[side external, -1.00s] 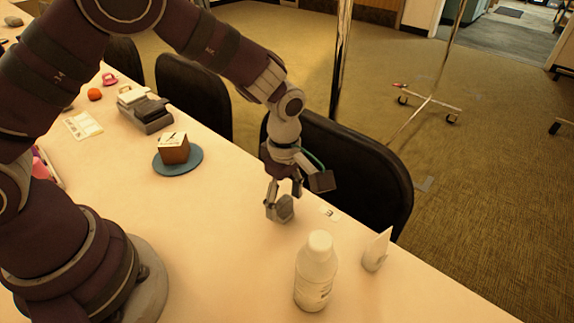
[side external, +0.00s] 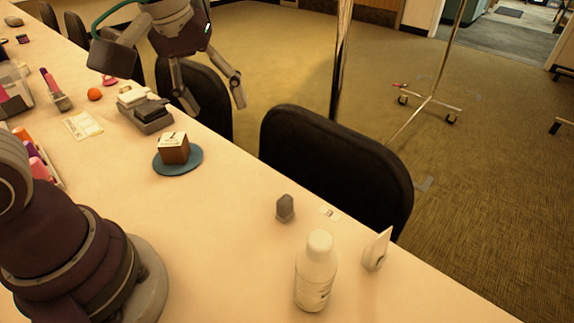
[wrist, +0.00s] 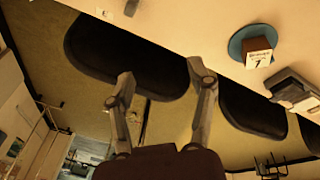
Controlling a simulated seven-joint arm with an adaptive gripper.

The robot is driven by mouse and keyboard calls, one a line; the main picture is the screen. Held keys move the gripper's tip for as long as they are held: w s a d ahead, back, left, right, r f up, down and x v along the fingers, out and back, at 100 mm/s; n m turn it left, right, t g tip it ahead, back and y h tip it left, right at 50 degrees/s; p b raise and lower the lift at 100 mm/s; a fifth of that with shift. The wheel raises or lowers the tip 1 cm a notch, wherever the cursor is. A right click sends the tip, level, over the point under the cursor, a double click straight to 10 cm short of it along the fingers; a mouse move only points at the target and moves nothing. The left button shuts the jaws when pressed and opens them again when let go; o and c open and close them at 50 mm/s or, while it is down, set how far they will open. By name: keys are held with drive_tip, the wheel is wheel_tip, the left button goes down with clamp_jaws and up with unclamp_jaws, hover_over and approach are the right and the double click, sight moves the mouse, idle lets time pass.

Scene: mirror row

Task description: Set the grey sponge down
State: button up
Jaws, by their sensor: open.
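The grey sponge (side external: 285,208) stands alone on the pale table near its far edge in the side view, beside a small white card. It is also partly visible at the top edge of the wrist view (wrist: 131,7). My gripper (side external: 215,100) is open and empty, raised high and well away from the sponge, up and left of it in the side view. In the wrist view its two fingers (wrist: 160,75) are spread apart with nothing between them.
A white bottle (side external: 316,272) and a white tube (side external: 377,250) stand near the sponge. A brown box (side external: 173,149) sits on a blue disc (side external: 191,166). Black chairs (side external: 340,165) line the table edge. The table between disc and sponge is clear.

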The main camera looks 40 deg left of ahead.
drive_tip(key=s+a+m+t, duration=0.2)
drive_tip(key=s+m, duration=0.3)
drive_tip(key=m, duration=0.3)
drive_tip(key=shift+s+a, duration=0.4)
